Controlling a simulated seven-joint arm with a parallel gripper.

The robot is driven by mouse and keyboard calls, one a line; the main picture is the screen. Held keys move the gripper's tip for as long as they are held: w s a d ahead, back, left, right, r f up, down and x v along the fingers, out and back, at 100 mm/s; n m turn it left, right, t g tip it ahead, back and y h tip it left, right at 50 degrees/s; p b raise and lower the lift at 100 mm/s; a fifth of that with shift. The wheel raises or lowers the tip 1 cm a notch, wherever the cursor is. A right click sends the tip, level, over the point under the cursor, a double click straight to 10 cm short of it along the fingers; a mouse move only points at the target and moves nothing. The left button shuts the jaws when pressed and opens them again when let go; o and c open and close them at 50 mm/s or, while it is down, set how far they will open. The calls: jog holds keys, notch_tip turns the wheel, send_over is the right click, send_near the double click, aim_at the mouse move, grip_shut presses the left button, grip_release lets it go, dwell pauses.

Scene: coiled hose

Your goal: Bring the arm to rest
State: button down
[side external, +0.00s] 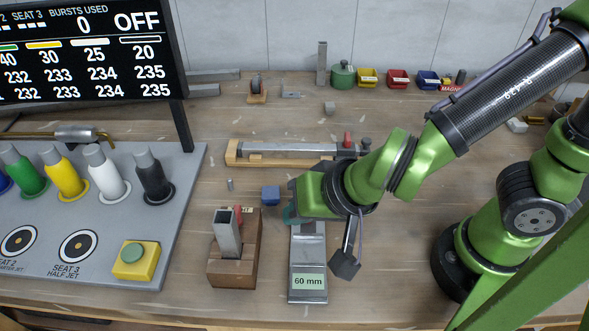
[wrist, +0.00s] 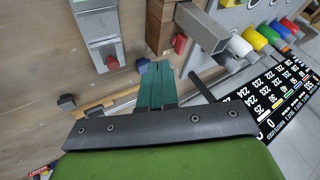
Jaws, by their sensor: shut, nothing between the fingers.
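My gripper (side external: 290,215) is above the bench in the side external view, at the middle, pointing down and left. In the wrist view my gripper's teal fingers (wrist: 155,82) are together with nothing held. Whether they touch anything below cannot be told. The wooden block (wrist: 160,25) and the labelled metal block (wrist: 98,25) also show there. No coiled hose is recognisable.
A grey panel (side external: 190,190) with coloured nozzles and a yellow button box (side external: 136,259) stands at left under a display (side external: 90,50). A long metal bar on wood (side external: 285,150) lies behind my gripper. Small bins (side external: 398,79) line the back. Bare bench (side external: 400,270) lies before my base.

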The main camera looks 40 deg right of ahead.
notch_tip(320, 180, up, 8)
jog(key=w+a+n+y, duration=0.2)
jog(key=n+y, duration=0.2)
jog(key=y, duration=0.2)
jog(key=s+d+h, duration=0.1)
jog(key=d+h, duration=0.1)
jog(key=d, duration=0.9)
jog(key=s+d+r+m+h, duration=0.1)
jog(key=d+h, duration=0.2)
jog(key=d, duration=0.9)
jog(key=shift+s+d+h, duration=0.25)
jog(key=shift+h, duration=0.05)
